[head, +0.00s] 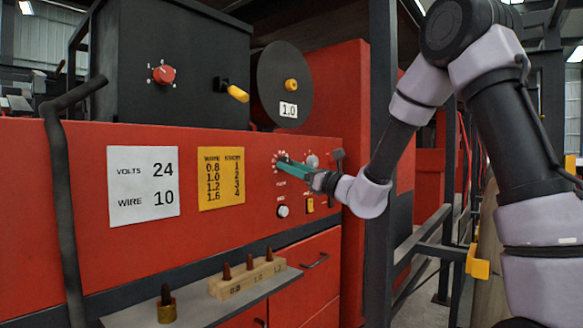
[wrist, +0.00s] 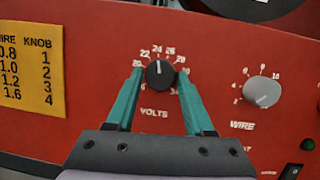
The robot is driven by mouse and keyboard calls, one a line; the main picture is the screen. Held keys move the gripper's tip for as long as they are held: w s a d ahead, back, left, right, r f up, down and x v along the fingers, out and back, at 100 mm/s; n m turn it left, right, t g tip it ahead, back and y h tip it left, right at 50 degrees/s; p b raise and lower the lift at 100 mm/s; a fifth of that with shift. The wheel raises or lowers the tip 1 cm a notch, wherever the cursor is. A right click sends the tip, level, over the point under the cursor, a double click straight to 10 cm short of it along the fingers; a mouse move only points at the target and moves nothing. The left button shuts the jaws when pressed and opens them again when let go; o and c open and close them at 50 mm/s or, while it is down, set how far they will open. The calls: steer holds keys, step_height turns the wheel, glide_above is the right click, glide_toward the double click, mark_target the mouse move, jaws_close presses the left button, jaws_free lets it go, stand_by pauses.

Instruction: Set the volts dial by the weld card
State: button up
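The white weld card (head: 143,186) on the red panel reads VOLTS 24 and WIRE 10. The volts dial (wrist: 160,75) is a black knob with a white mark pointing up, close to the 24 on its printed scale. My gripper (wrist: 160,76) has its two teal fingers on either side of this knob, with a visible gap at each side; they look open and not pressed on it. In the head view my gripper (head: 284,162) reaches the panel from the right, and its fingers hide most of the volts dial.
The grey wire dial (wrist: 262,91) sits right of the volts dial. A yellow wire/knob chart (head: 221,179) is left of it. Above are a red selector (head: 163,74) and a spool marked 1.0 (head: 285,85). Below, a shelf holds a wooden block of tips (head: 247,278).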

steer(key=shift+o, duration=1.1)
steer(key=v, duration=1)
steer(key=shift+s+d, duration=0.2)
steer(key=shift+d, duration=0.15)
steer(key=shift+f, duration=0.1)
